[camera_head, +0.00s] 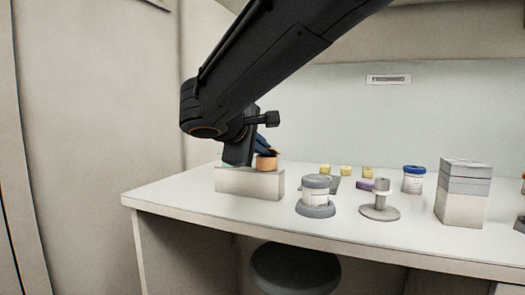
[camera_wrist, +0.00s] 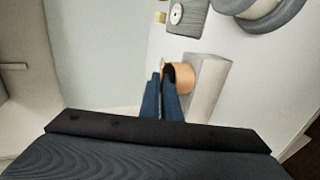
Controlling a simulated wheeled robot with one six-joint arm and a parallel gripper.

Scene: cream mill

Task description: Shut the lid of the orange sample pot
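To the right stand a grey-lidded jar (camera_head: 315,188) on a round base, a grey stand (camera_head: 380,200), a blue-lidded jar (camera_head: 413,180) and a stacked box (camera_head: 463,190). Small yellow pieces (camera_head: 346,171) and a purple block (camera_head: 365,185) lie behind. A wall is at the left.

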